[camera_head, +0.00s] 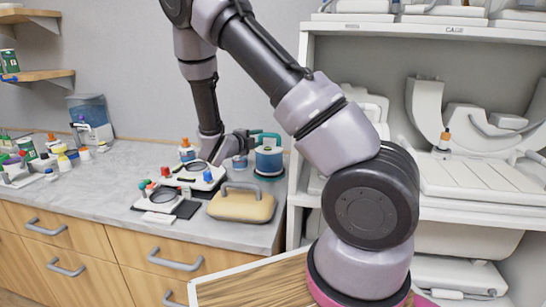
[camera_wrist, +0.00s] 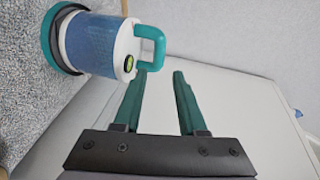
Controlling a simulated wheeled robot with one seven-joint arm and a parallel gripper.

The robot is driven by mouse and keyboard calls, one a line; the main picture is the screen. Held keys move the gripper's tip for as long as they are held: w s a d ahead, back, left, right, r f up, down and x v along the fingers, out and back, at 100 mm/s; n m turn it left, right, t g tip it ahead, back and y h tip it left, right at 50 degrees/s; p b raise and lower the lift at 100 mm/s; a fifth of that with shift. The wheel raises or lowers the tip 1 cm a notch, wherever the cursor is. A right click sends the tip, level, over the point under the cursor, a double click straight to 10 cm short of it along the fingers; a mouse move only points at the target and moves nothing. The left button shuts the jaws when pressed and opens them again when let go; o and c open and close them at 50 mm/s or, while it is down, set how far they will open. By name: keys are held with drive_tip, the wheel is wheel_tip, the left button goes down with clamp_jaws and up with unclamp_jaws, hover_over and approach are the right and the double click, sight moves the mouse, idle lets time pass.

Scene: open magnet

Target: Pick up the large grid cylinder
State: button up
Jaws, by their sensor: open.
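The large grid cylinder (camera_head: 268,161) has a blue grid-patterned side, a white cap, a teal base and a teal handle. It stands upright at the right end of the counter. In the wrist view the cylinder (camera_wrist: 92,42) lies sideways across the upper left, with its handle just past the left fingertip. My gripper (camera_wrist: 158,76) is open, with two teal fingers and nothing between them. In the head view my gripper (camera_head: 246,139) is close to the left of the cylinder's top; whether it touches the handle cannot be told.
A tan case with a handle (camera_head: 241,205) and white devices with rings (camera_head: 199,176) sit in front on the counter (camera_head: 110,190). A white shelf unit (camera_head: 302,130) rises close on the right.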

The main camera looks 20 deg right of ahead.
sight(270, 136)
drive_tip(key=x, duration=1)
drive_tip(key=shift+d+f, duration=0.15)
drive_tip(key=shift+d, duration=0.05)
clamp_jaws()
idle(1.1)
